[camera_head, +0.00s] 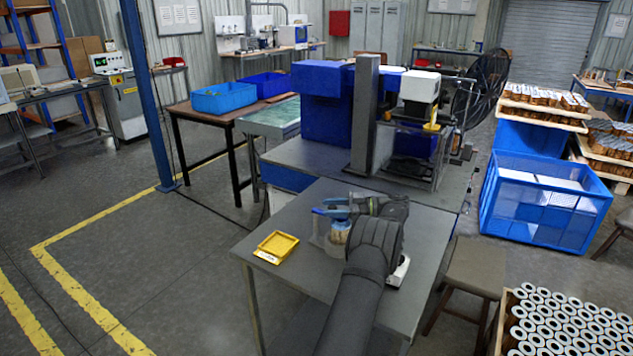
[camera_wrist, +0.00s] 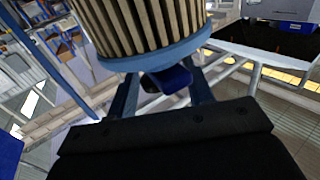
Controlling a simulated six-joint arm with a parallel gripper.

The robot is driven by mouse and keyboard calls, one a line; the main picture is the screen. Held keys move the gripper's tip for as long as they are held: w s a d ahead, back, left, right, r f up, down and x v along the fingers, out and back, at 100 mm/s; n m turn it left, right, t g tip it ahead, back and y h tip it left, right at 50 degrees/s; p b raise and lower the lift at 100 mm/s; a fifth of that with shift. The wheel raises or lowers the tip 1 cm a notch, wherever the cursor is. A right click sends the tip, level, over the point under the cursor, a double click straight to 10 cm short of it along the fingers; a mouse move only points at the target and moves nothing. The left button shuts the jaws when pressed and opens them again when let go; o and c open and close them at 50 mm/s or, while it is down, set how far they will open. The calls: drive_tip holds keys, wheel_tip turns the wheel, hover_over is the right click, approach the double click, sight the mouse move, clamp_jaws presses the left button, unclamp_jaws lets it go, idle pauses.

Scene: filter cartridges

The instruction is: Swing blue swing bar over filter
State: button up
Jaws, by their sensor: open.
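The filter (camera_head: 339,234) stands upright in a fixture on the grey table in the head view, partly hidden by my arm. In the wrist view the pleated filter (camera_wrist: 140,28), with a blue end ring, fills the top of the picture. The blue swing bar (camera_head: 320,211) appears as a small blue piece at the filter's upper left. A dark blue piece, probably the bar's end (camera_wrist: 172,79), shows between my fingers in the wrist view. My gripper (camera_head: 338,207) is open beside the filter's top; its two blue fingers (camera_wrist: 163,85) stand apart. Contact with the bar cannot be told.
A yellow tray (camera_head: 276,246) lies on the table (camera_head: 425,232) left of the fixture. A blue and grey machine (camera_head: 325,110) stands behind. A stool (camera_head: 470,268) and a box of several filters (camera_head: 565,320) are at the right. The table's front left is clear.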

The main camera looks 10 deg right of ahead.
drive_tip(key=s+a+m+t+h, duration=0.2)
drive_tip(key=a+m+t+h, duration=0.5)
drive_tip(key=m+t+h, duration=0.8)
drive_tip(key=s+d+g+h, duration=0.1)
drive_tip(key=s+d, duration=0.1)
drive_tip(key=s, duration=1.5)
drive_tip(key=shift+w+d+r+n+g+h, duration=2.05)
drive_tip(key=shift+w+d+g+h, duration=1.5)
drive_tip(key=shift+w+d, duration=1.75)
drive_tip(key=a+r+n+g+y, duration=0.4)
drive_tip(key=a+r+n+g, duration=0.1)
drive_tip(key=a+r, duration=0.7)
drive_tip(key=shift+w+a+r+g, duration=0.2)
drive_tip(key=shift+a+r+g, duration=0.05)
drive_tip(key=shift+a+g, duration=0.55)
